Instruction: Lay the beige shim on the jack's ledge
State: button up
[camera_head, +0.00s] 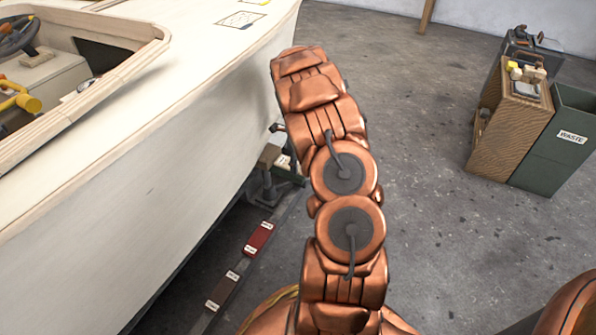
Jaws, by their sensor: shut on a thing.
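My copper-coloured arm rises through the middle of the head view, and its far end bends away beside the hull. My gripper is hidden behind the arm, so its fingers and anything in them do not show. A small dark piece sticks out at the arm's left edge, and I cannot tell what it is part of. The jack (268,185) stands on the floor close to the hull's side, partly covered by my arm. A pale labelled patch shows near its top. I cannot make out its ledge clearly, and I cannot identify the beige shim.
The pale plywood hull (150,180) fills the left side. Labelled blocks, one red (259,239) and one brown (223,291), lie in a row on a strip beside it. A wooden cabinet (508,125) and green waste bin (560,145) stand at right. Floor between is clear.

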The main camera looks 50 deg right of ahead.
jog(key=shift+f+b, duration=0.7)
jog(key=shift+f, duration=1)
jog(key=shift+f, duration=0.1)
jog(key=o, duration=1.2)
notch_tip(320, 180, up, 12)
jog(key=p, duration=0.4)
